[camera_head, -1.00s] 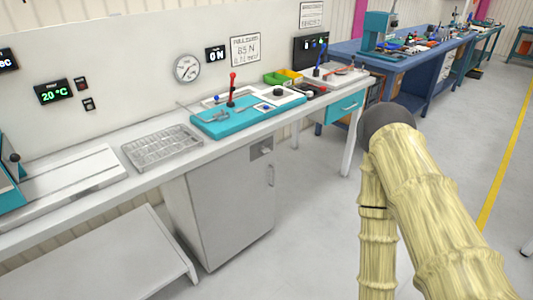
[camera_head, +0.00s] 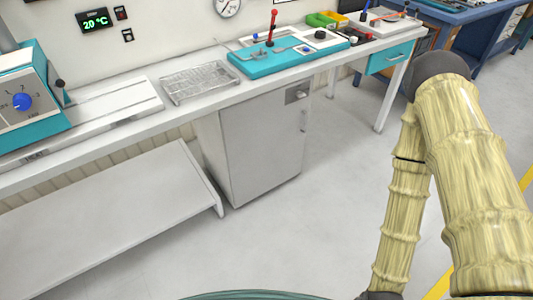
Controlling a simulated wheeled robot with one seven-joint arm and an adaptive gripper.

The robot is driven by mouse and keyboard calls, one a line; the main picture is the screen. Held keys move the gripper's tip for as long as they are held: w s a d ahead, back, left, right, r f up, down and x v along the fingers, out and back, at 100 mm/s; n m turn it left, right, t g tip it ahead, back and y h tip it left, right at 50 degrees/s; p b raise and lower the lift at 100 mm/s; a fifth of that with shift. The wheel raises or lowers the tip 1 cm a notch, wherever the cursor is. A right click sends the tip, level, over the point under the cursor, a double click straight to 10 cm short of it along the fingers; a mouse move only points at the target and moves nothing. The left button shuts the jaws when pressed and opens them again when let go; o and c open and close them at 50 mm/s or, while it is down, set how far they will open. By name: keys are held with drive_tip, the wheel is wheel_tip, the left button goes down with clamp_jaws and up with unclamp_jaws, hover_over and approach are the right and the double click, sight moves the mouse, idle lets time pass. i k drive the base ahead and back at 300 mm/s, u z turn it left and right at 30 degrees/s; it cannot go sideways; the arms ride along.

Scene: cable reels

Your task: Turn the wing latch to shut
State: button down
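A small grey fitting (camera_head: 298,94) with a dark knob sits at the upper right of the grey cabinet (camera_head: 262,150) under the bench. It may be the wing latch, but it is too small to tell its shape or which way it is turned. The cabinet door looks closed, with a vertical handle (camera_head: 304,119) below the fitting. My arm in its pale yellow sleeve fills the right side, well apart from the cabinet. My gripper is not in view.
The white bench (camera_head: 130,120) runs along the wall. It carries a teal machine with a blue knob (camera_head: 22,102), a wire tray (camera_head: 200,82) and a teal fixture with a red lever (camera_head: 272,28). A low shelf (camera_head: 110,215) juts out left of the cabinet. Floor before the cabinet is clear.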

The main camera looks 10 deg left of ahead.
sight(299, 94)
drive_tip(key=z, duration=0.3)
drive_tip(key=k, duration=0.4)
drive_tip(key=z, duration=0.75)
drive_tip(key=i, duration=0.85)
drive_tip(key=u, duration=1)
drive_tip(key=i, duration=0.3)
drive_tip(key=u, duration=0.25)
